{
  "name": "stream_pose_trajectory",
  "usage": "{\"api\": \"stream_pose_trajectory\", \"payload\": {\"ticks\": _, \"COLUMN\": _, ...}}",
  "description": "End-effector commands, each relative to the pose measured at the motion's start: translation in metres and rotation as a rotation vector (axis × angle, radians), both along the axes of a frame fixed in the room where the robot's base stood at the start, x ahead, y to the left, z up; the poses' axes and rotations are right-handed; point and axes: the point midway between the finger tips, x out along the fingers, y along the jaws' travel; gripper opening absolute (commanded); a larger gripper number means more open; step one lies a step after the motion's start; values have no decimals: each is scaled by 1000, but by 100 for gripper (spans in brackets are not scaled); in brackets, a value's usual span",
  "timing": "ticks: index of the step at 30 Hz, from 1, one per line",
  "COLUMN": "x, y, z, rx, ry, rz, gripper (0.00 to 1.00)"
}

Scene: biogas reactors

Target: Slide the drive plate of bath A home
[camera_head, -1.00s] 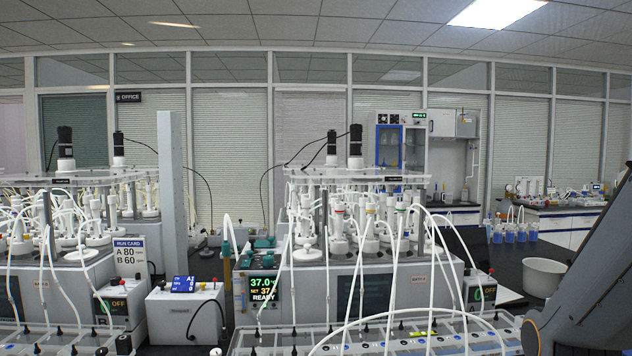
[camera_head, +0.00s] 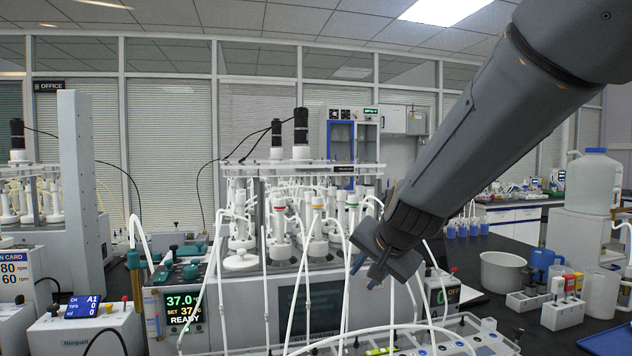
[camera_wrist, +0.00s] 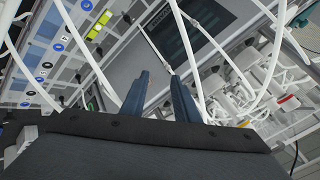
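Bath A (camera_head: 240,310) is the grey water bath in the middle of the head view, with a display reading 37.0 and READY at its left. Its drive plate (camera_head: 300,168) is the pale plate on top, above the white-capped reactors, with two black motors standing on it. Whether the plate is fully seated I cannot tell. My gripper (camera_head: 367,268) points down in front of the bath's right part, below the plate and apart from it. In the wrist view its two blue fingers (camera_wrist: 159,76) are apart with nothing held between them; the plate cannot be made out there.
White tubes (camera_head: 345,265) arch in front of the bath, close around my gripper. A tray rack (camera_head: 430,340) lies in front. A tall grey column (camera_head: 83,200) stands left. A white bowl (camera_head: 505,272), jugs and a large container (camera_head: 595,180) stand on the right bench.

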Motion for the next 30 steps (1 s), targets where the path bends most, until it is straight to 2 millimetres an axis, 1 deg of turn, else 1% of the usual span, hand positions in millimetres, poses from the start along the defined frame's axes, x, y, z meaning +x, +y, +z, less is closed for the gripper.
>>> {"api": "stream_pose_trajectory", "payload": {"ticks": 1, "x": 31, "y": 22, "z": 33, "rx": 102, "ry": -82, "rz": -57, "gripper": 28}}
{"api": "stream_pose_trajectory", "payload": {"ticks": 2, "x": 47, "y": 32, "z": 55, "rx": 169, "ry": -125, "rz": -95, "gripper": 28}}
{"api": "stream_pose_trajectory", "payload": {"ticks": 3, "x": 63, "y": 45, "z": 85, "rx": 259, "ry": -176, "rz": -141, "gripper": 28}}
{"api": "stream_pose_trajectory", "payload": {"ticks": 5, "x": 82, "y": 62, "z": 126, "rx": 386, "ry": -239, "rz": -198, "gripper": 28}}
{"api": "stream_pose_trajectory", "payload": {"ticks": 6, "x": 91, "y": 70, "z": 151, "rx": 465, "ry": -274, "rz": -230, "gripper": 28}}
{"api": "stream_pose_trajectory", "payload": {"ticks": 9, "x": 105, "y": 86, "z": 198, "rx": 621, "ry": -329, "rz": -287, "gripper": 28}}
{"api": "stream_pose_trajectory", "payload": {"ticks": 12, "x": 110, "y": 95, "z": 225, "rx": 709, "ry": -355, "rz": -315, "gripper": 28}}
{"api": "stream_pose_trajectory", "payload": {"ticks": 14, "x": 114, "y": 97, "z": 231, "rx": 734, "ry": -360, "rz": -324, "gripper": 28}}
{"api": "stream_pose_trajectory", "payload": {"ticks": 16, "x": 119, "y": 99, "z": 233, "rx": 742, "ry": -363, "rz": -328, "gripper": 28}}
{"api": "stream_pose_trajectory", "payload": {"ticks": 24, "x": 156, "y": 109, "z": 223, "rx": 737, "ry": -360, "rz": -326, "gripper": 28}}
{"api": "stream_pose_trajectory", "payload": {"ticks": 30, "x": 176, "y": 115, "z": 219, "rx": 736, "ry": -361, "rz": -326, "gripper": 28}}
